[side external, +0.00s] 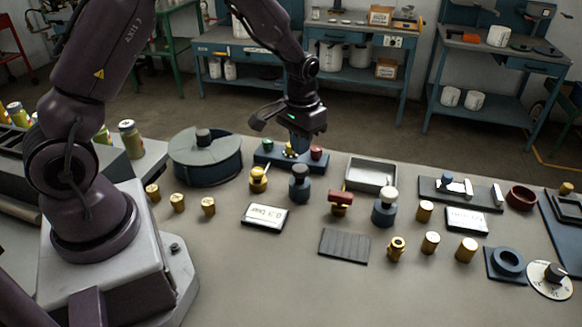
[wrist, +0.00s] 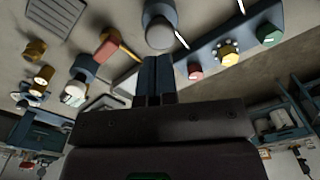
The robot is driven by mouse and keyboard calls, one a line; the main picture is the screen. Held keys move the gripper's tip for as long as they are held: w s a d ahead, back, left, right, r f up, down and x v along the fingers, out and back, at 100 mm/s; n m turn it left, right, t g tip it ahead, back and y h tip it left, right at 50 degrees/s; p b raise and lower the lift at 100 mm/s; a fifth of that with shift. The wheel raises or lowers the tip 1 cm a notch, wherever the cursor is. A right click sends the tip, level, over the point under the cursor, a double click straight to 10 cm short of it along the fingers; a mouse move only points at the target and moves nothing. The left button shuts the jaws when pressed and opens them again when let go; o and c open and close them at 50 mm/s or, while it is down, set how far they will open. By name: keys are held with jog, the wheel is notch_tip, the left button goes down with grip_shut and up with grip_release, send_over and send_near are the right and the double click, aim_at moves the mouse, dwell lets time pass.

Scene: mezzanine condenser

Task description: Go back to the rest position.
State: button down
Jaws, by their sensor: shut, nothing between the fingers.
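My gripper (side external: 301,140) hangs pointing down above the back part of the bench, at the end of my arm. It appears just above or behind the blue strip (side external: 268,160) with green, yellow and red knobs; the exact gap is unclear. In the wrist view my gripper's two blue-grey fingers (wrist: 155,78) lie together with nothing between them. A grey-topped round knob (wrist: 160,28) shows just beyond the fingertips there, and the knob strip (wrist: 210,45) runs to the right.
On the bench (side external: 300,285) stand a round dark drum (side external: 206,165), several brass pieces, a red-handled valve (side external: 341,202), two dark posts with knobs (side external: 300,187), a metal tray (side external: 371,178) and a label plate (side external: 264,217). The front middle is clear. Blue workbenches (side external: 345,42) stand behind, across the floor.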

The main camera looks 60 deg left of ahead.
jog(key=shift+s+f, duration=0.1)
jog(key=shift+s, duration=0.25)
jog(key=s+d+r+m+t, duration=0.1)
jog(key=s+d+r, duration=0.3)
jog(key=s+r, duration=0.6)
jog(key=s+d+r+m+t, duration=0.2)
jog(key=s+d+r+t, duration=0.2)
jog(key=s+r, duration=0.5)
notch_tip(320, 180, up, 4)
jog(key=shift+s+f+t, duration=0.25)
jog(key=shift+s+t, duration=0.05)
jog(key=shift+s, duration=0.05)
